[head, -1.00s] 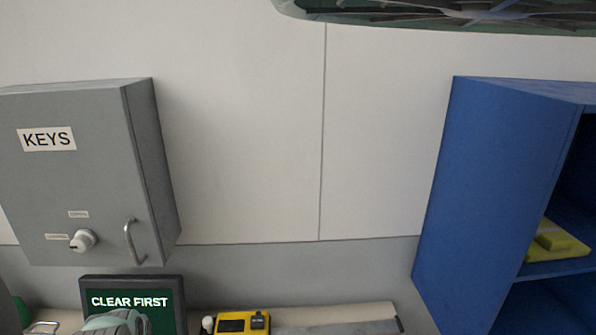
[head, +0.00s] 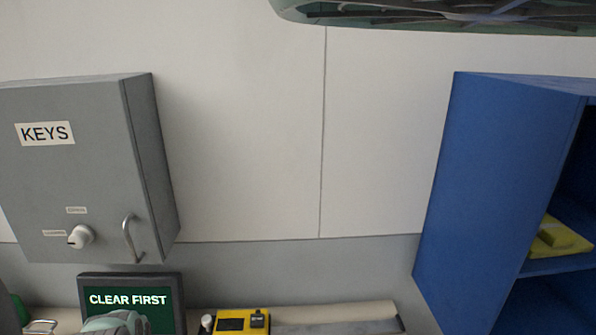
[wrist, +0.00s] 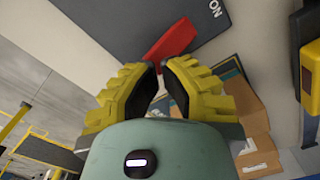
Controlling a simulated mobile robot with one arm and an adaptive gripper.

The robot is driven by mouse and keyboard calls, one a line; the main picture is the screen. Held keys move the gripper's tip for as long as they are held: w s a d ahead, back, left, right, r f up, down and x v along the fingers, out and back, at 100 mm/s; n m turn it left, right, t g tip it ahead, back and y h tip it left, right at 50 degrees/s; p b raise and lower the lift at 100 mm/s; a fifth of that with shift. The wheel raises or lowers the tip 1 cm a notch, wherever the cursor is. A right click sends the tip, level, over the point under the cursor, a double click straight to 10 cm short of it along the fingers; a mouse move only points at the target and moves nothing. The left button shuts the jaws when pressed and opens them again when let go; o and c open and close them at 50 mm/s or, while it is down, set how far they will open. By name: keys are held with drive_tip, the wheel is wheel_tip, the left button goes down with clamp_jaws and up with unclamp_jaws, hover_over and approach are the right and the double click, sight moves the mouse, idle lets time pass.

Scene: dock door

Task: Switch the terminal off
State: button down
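The terminal's dark screen (head: 165,290) stands at the bottom left of the head view and reads "CLEAR FIRST" in white on green. A rounded grey-green part, which looks like my arm, covers its lower middle. In the wrist view my gripper (wrist: 160,68) has two yellow ribbed fingers with dark pads, slightly apart with nothing between them. A red lever-like piece (wrist: 171,40) lies beyond the fingertips, beside a grey panel with letters reading "ON" (wrist: 215,9). I cannot tell whether the fingers touch it. No power switch on the terminal is visible.
A grey key cabinet (head: 65,180) with a knob and handle hangs above the screen. A yellow device (head: 232,322) sits right of the screen. A blue shelf unit (head: 480,180) stands at the right. Cardboard pieces (wrist: 245,115) and a yellow-framed box (wrist: 310,70) show at the wrist view's right.

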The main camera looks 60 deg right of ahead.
drive_tip(key=shift+f+b, duration=1.1)
idle(0.5)
drive_tip(key=shift+r, duration=0.1)
drive_tip(key=shift+r+p, duration=1.05)
drive_tip(key=shift+r, duration=2.4)
